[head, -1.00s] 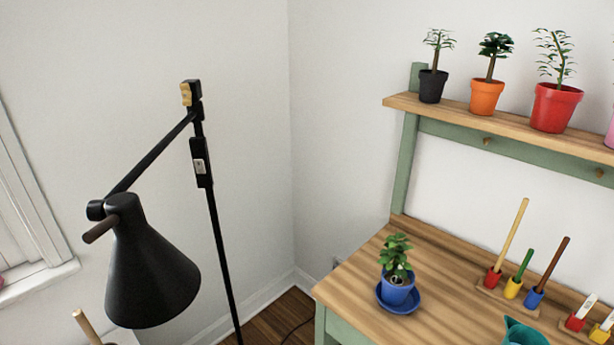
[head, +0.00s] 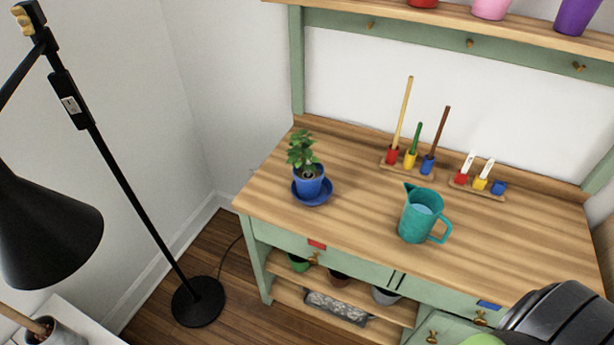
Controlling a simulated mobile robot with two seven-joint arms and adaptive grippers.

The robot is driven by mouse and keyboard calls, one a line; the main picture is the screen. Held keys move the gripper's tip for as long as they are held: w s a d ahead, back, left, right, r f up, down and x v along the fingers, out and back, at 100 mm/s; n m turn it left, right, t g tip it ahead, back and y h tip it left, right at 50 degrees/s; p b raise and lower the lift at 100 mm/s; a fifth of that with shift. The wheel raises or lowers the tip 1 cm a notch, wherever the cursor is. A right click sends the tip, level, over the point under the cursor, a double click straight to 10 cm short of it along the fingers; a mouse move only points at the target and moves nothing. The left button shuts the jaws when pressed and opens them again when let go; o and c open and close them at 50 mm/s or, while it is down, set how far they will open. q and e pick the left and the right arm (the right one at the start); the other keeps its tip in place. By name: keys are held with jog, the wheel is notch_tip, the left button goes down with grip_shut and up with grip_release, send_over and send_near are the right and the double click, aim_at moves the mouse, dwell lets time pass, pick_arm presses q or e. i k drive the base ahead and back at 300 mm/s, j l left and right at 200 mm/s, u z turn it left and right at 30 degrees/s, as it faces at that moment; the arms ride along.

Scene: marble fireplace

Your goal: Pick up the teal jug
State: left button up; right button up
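The teal jug (head: 417,219) stands upright on the wooden top of the green workbench (head: 350,228), near its front edge. Its spout points to the upper left and its handle is on the lower right. Something pale blue shows inside it. A dark rounded part at the lower right corner looks like a part of my own arm. Neither gripper's fingers show in the head view.
A potted plant on a blue saucer (head: 313,197) stands left of the jug. Small pots holding sticks (head: 411,158) and labels (head: 480,181) stand behind it. A black floor lamp (head: 130,200) stands at the left. Bench space around the jug is clear.

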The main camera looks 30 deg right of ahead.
aim_at(423, 206)
jog(key=z, duration=1.65)
